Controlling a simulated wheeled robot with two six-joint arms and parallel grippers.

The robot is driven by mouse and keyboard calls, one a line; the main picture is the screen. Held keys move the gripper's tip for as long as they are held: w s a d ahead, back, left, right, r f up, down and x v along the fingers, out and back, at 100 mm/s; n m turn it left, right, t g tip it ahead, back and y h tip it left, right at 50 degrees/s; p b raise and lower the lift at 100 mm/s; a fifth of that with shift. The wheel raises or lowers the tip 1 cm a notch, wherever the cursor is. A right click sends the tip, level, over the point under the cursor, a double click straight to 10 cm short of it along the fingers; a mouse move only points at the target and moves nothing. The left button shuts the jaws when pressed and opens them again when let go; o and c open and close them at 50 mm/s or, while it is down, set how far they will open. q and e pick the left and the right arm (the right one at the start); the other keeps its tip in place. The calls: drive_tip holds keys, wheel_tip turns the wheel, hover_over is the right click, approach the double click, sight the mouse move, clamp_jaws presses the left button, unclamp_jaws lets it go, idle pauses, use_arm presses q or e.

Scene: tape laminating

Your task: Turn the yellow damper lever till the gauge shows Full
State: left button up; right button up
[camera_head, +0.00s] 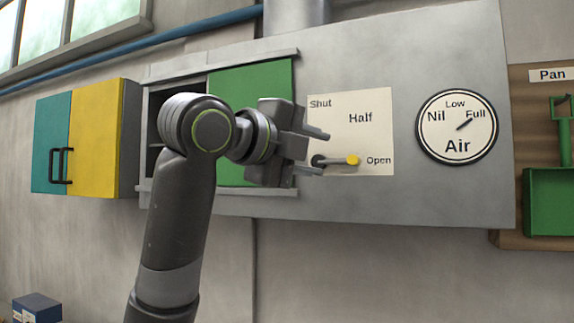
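The damper lever (340,161) sits on a cream plate (340,111) marked Shut, Half and Open. The round Air gauge (457,128) is to the right of the plate. Its needle points up and right, toward Full. My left gripper (322,152) is just left of the lever, in front of the plate's left edge. Its two fingers are spread apart, one above the other, with nothing between them. It looks clear of the knob. My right gripper is not in view.
A grey metal housing (410,205) carries the plate and gauge. A green sliding door (268,88) is behind my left arm, with an open gap at its left. A teal and yellow cabinet (92,140) hangs at left. A green holder marked Pan (549,201) is at right.

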use_arm(q)
drive_tip(key=b+v, duration=0.1)
drive_tip(key=v, duration=0.4)
drive_tip(key=shift+s+a, duration=0.2)
drive_tip(key=shift+s, duration=0.1)
